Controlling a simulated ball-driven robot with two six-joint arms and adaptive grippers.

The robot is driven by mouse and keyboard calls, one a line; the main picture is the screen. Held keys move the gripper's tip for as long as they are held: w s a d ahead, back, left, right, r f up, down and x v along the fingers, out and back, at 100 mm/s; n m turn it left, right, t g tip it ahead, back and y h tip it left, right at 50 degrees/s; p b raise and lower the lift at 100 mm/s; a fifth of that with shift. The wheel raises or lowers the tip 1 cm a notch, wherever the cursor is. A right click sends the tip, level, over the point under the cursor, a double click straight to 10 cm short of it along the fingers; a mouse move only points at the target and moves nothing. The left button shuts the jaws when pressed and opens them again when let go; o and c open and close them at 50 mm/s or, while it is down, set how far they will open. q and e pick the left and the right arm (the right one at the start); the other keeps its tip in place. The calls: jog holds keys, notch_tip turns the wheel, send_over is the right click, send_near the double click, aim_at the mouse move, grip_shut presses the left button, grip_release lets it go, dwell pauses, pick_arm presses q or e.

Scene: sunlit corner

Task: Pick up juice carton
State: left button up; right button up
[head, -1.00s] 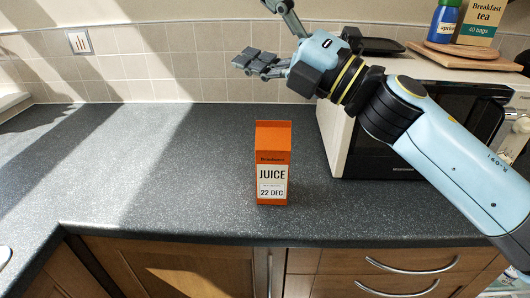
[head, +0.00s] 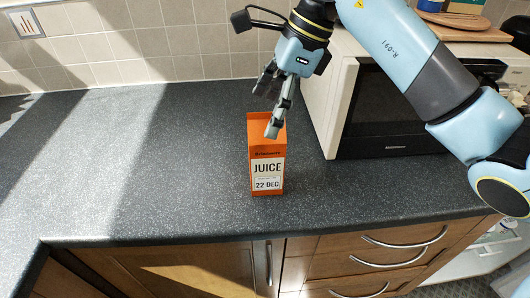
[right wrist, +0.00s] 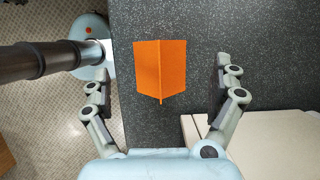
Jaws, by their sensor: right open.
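The orange juice carton (head: 267,172) stands upright on the dark speckled worktop, near its front edge. My right gripper (head: 268,114) points down over the top of the carton, and one finger covers part of the carton's upper edge. In the right wrist view the carton's orange top (right wrist: 160,68) lies between the two spread fingers of my right gripper (right wrist: 163,68), with a gap on both sides. The gripper is open and empty. My left gripper does not show in the head view.
A microwave (head: 390,115) stands on the worktop right of the carton, close to my right arm. A round wooden board (head: 465,27) lies on top of it. The worktop (head: 170,165) left of the carton is clear. Drawers and a cupboard are below the front edge.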

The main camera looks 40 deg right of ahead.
aim_at(258, 131)
jog(key=p+x, duration=0.2)
jog(key=x, duration=0.3)
jog(key=shift+a, duration=0.1)
jog(key=shift+w+f, duration=0.1)
jog(key=shift+f, duration=0.25)
jog(key=shift+r, duration=0.1)
jog(key=c, duration=1.8)
